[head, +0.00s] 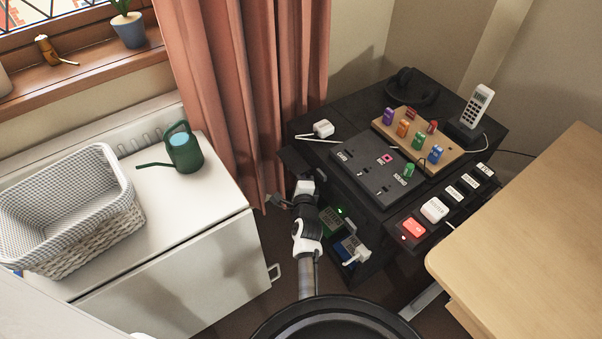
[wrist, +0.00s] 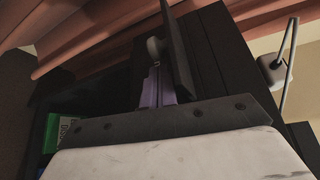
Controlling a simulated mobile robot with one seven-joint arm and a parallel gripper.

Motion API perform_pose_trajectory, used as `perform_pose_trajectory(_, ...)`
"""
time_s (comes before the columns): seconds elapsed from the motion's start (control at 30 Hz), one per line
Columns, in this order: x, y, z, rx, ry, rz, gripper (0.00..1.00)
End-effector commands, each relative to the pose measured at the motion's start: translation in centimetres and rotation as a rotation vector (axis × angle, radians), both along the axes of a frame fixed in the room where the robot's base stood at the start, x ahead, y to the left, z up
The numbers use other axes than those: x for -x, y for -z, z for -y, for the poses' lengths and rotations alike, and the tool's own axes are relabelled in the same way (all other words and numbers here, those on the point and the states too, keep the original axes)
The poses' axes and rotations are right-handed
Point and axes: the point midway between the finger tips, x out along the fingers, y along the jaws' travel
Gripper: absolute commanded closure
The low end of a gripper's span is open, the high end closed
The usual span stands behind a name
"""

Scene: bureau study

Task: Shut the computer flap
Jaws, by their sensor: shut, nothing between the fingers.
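The computer is probably the dark cabinet (head: 345,195), whose front is open, with green and blue modules inside. A thin dark panel (wrist: 179,55), which looks like its flap, stands out edge-on in the wrist view. In the head view the flap is hard to tell from the dark cabinet. My gripper (wrist: 155,48) is shut and empty. Its fingertips are close beside the panel's left face; I cannot tell whether they touch it. In the head view my arm reaches up in front of the cabinet and its wrist hides part of the opening.
A white cabinet (head: 165,275) with a basket (head: 70,215) and a green watering can (head: 183,150) stands left. The pink curtain (head: 235,90) hangs close behind my gripper. A wooden desk (head: 540,230) is at right. A control panel (head: 375,165) lies on top of the dark cabinet.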

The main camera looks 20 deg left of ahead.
Motion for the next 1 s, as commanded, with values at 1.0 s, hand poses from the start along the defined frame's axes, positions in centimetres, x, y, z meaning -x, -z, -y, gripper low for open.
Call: perform_pose_trajectory(1.0, 0.21, -0.76, -0.16, -0.067, 0.000, -0.085, 1.00)
